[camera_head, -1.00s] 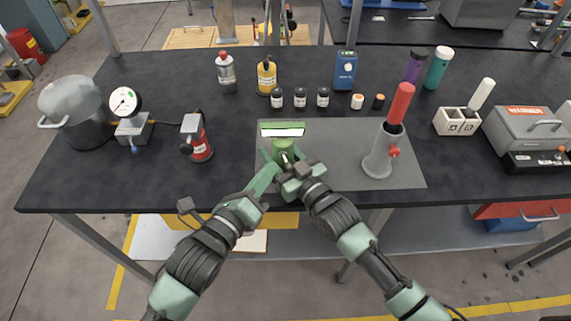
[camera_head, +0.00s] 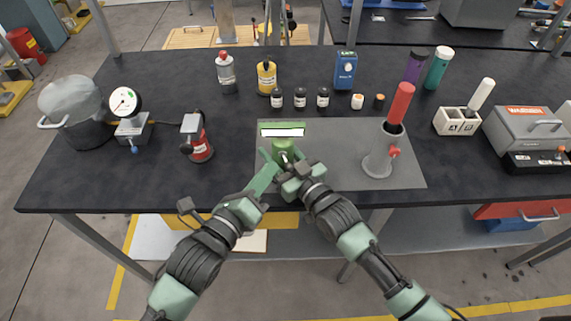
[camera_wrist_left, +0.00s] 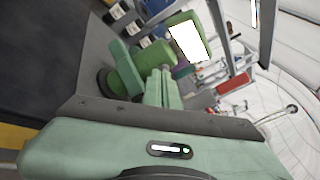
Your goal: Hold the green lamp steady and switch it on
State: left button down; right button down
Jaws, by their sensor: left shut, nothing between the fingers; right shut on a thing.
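The green lamp (camera_head: 282,146) stands on the grey mat in the middle of the bench, its flat head with a bright white panel (camera_head: 283,132) at the top. In the left wrist view the panel (camera_wrist_left: 190,41) also shows, tilted. My left gripper (camera_head: 266,164) is shut and empty, close beside the lamp on its near left side. My right gripper (camera_head: 287,163) is shut on the lamp at its near side. The grippers hide part of the lamp's lower body, and I cannot make out the switch.
The grey mat (camera_head: 345,160) has free room right of the lamp. A grey stand with a red handle (camera_head: 401,102) is on its right side. Several small jars (camera_head: 300,98) stand behind the mat. A red-and-grey device (camera_head: 198,145) stands left of it.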

pick_arm(q)
jog(key=shift+d, duration=0.1)
dwell(0.7)
jog(key=shift+w+d, duration=0.1)
jog(key=shift+d, duration=0.25)
jog(key=shift+d, duration=0.15)
dwell(0.5)
jog(key=shift+w+d, duration=0.1)
jog(key=shift+d, duration=0.6)
pick_arm(e)
jog(key=shift+s+a+r, duration=0.1)
jog(key=shift+a, duration=0.15)
dwell(0.4)
pick_arm(q)
jog(key=shift+a, duration=0.15)
jog(key=shift+s+a, duration=0.35)
jog(key=shift+a, duration=0.55)
pick_arm(e)
jog(key=shift+d, duration=0.15)
pick_arm(q)
jog(key=shift+a, duration=0.1)
